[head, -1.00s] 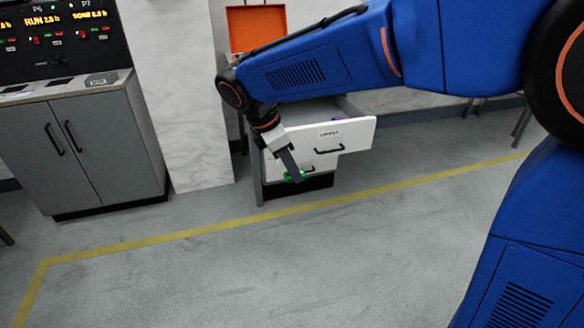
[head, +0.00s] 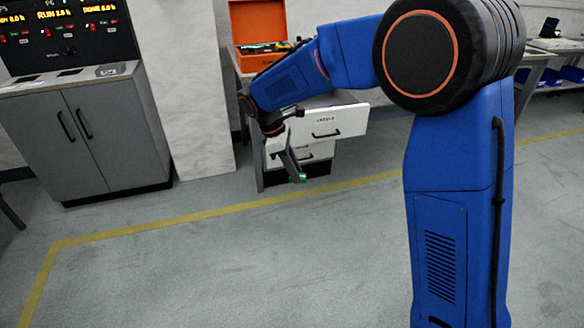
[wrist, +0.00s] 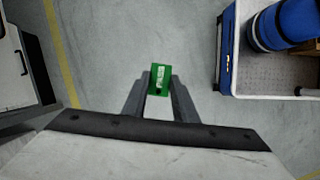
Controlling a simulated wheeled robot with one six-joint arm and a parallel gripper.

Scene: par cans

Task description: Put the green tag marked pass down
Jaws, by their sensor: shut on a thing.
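The green tag (wrist: 160,79) is between the fingertips of my gripper (wrist: 158,88) in the wrist view, with pale lettering too small to read surely. My gripper is shut on it. In the head view the tag (head: 301,178) shows as a small green piece at the tip of my gripper (head: 296,172), which points down in front of the drawer unit. The tag is held in the air above the grey floor, apart from any surface.
A white drawer (head: 335,125) stands open, with a dark handle; the open drawer (wrist: 270,97) in the wrist view holds a blue roll-like thing (wrist: 285,25). An orange case (head: 258,22) is open on top. A grey cabinet (head: 85,140) with panels stands left. The floor in front is clear.

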